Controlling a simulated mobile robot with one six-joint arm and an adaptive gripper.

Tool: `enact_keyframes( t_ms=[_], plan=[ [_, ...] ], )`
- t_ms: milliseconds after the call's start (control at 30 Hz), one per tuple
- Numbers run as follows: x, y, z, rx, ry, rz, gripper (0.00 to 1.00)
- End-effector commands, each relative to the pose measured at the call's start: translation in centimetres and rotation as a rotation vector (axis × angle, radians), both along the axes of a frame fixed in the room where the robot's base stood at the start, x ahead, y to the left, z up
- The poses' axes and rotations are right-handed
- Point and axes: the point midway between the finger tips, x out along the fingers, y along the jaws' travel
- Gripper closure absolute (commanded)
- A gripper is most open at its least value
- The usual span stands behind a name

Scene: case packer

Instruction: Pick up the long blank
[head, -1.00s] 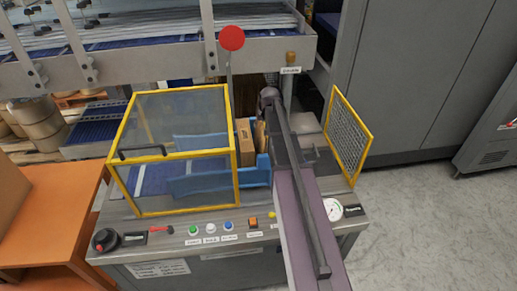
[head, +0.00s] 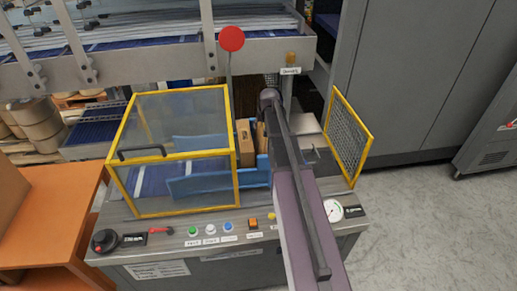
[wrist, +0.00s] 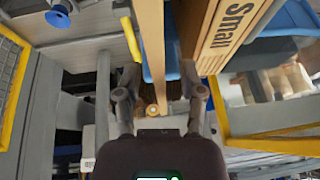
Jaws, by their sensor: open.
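Two upright brown cardboard pieces stand side by side at the blue holder (head: 205,184) in the head view. The left one (head: 245,142) shows a broad face; the right one (head: 262,137) is partly covered by my arm. In the wrist view a narrow brown cardboard edge (wrist: 152,40) runs down between the fingers of my open gripper (wrist: 161,80). A wider piece printed "Small" (wrist: 225,35) stands to its right, by the right finger. I see no label naming the long blank. My fingers are hidden in the head view, and contact cannot be told.
A yellow-framed clear guard (head: 180,150) stands left of the cardboard, and a yellow mesh panel (head: 347,138) stands to the right. A red disc on a rod (head: 231,39) rises behind. Buttons (head: 210,229) and a gauge (head: 333,210) line the front.

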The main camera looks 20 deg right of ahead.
Motion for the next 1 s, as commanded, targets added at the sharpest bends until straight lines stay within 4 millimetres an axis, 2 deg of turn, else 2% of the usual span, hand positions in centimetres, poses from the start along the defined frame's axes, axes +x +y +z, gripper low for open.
enact_keyframes(
  t_ms=[400, 433, 500, 600, 1000],
  plan=[
    [0.01, 0.02, -0.09, 0.000, 0.000, 0.000, 0.49],
    [0.01, 0.02, -0.09, 0.000, 0.000, 0.000, 0.54],
    [0.01, 0.02, -0.09, 0.000, 0.000, 0.000, 0.75],
    [0.01, 0.02, -0.09, 0.000, 0.000, 0.000, 1.00],
    [0.00, -0.01, -0.09, 0.000, 0.000, 0.000, 1.00]
  ],
)
